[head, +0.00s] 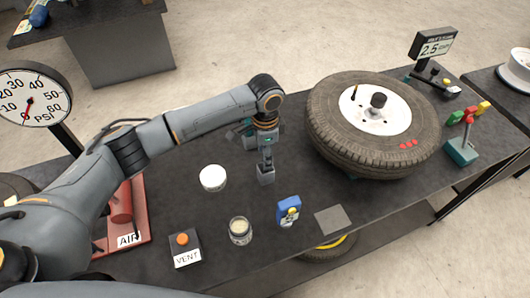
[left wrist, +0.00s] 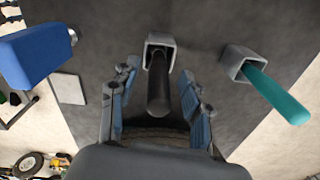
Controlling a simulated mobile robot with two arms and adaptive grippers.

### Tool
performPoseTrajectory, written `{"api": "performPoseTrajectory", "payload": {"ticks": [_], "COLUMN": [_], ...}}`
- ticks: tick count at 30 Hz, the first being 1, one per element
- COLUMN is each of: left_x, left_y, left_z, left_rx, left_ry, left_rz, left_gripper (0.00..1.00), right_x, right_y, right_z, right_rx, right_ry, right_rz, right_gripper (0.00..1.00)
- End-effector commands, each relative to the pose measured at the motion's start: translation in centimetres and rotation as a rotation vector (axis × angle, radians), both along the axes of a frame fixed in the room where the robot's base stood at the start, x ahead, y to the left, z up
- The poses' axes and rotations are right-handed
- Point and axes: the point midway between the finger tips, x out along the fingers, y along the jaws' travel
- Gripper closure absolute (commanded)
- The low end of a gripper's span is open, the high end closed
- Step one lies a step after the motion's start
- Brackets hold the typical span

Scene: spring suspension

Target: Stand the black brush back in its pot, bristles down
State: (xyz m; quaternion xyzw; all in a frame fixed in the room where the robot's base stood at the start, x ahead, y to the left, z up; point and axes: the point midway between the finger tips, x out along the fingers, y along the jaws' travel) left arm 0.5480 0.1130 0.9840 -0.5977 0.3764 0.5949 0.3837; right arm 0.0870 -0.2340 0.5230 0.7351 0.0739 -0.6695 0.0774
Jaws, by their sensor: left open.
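The black brush (left wrist: 158,88) stands in a small grey square pot (left wrist: 160,42) in the left wrist view, handle up. Its bristles are hidden. The pot also shows in the head view (head: 265,177), just below my gripper. My left gripper (left wrist: 157,82) is open, with one finger on each side of the black handle. I see a gap between the fingers and the handle. In the head view the left gripper (head: 266,148) hangs over the pot and partly hides the brush. My right gripper is not in view.
A teal-handled brush (left wrist: 270,92) leans in another grey pot (left wrist: 238,62). A white round container (head: 213,178), a jar (head: 240,231), a blue box (head: 288,208) and a VENT button box (head: 186,248) stand nearby. A large tyre (head: 335,130) lies to the right.

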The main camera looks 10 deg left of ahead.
Motion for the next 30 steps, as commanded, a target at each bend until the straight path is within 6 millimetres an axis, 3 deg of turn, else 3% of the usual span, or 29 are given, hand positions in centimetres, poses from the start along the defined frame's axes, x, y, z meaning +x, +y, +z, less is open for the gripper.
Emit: {"api": "performPoseTrajectory", "payload": {"ticks": [5, 18, 24, 30], "left_x": [0.1, 0.0, -0.1, -0.1], "left_y": [0.0, -0.1, -0.1, -0.1], "left_z": [1.8, 10.4, 11.9, 12.0], "left_rx": [-0.002, -0.001, 0.000, 0.000], "left_ry": [-0.002, -0.002, -0.001, 0.000], "left_rz": [0.000, 0.001, 0.000, 0.000], "left_gripper": [0.52, 0.52, 0.52, 0.52], "right_x": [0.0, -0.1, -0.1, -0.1], "right_y": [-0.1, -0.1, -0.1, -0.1], "right_z": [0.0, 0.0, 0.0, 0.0], "right_rx": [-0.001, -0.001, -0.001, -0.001], "right_ry": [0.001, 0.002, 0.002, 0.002], "right_rz": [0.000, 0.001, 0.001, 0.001], "right_gripper": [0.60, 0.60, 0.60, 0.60]}}
